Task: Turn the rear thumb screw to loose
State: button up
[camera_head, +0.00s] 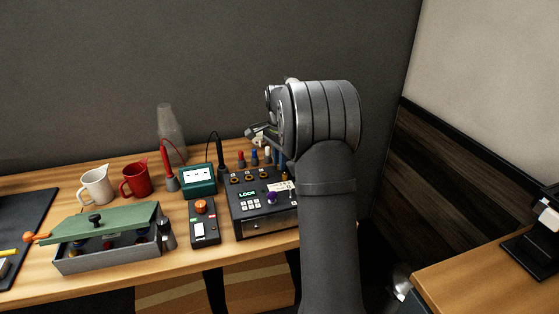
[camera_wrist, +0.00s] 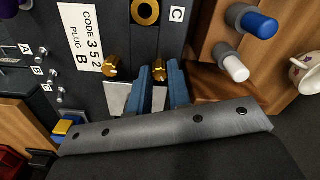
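In the wrist view the front one (camera_wrist: 112,66) is free. The rear one (camera_wrist: 159,72), nearer the pegs behind the brewer, lies between the blue fingers of my gripper (camera_wrist: 160,82). One finger is close on each side of its head. The gap is about as wide as the screw, and I cannot tell whether both fingers press on it. A pale plate shows beneath the screws, partly hidden by the fingers.
A label reading CODE 352 PLUG B (camera_wrist: 82,36) and a brass ring socket (camera_wrist: 145,11) are beside the screws. A blue-tipped peg (camera_wrist: 252,20) and a white peg (camera_wrist: 232,66) stand behind. A meter (camera_head: 199,180) and toolbox (camera_head: 108,238) are left.

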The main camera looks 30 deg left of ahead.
jog(key=o, duration=0.4)
jog(key=shift+c, duration=0.2)
jog(key=shift+r, duration=0.15)
notch_tip(320, 180, up, 17)
jog(key=shift+r, duration=0.1)
jog(key=shift+c, duration=1.4)
notch_tip(320, 180, down, 18)
jog(key=shift+r, duration=0.2)
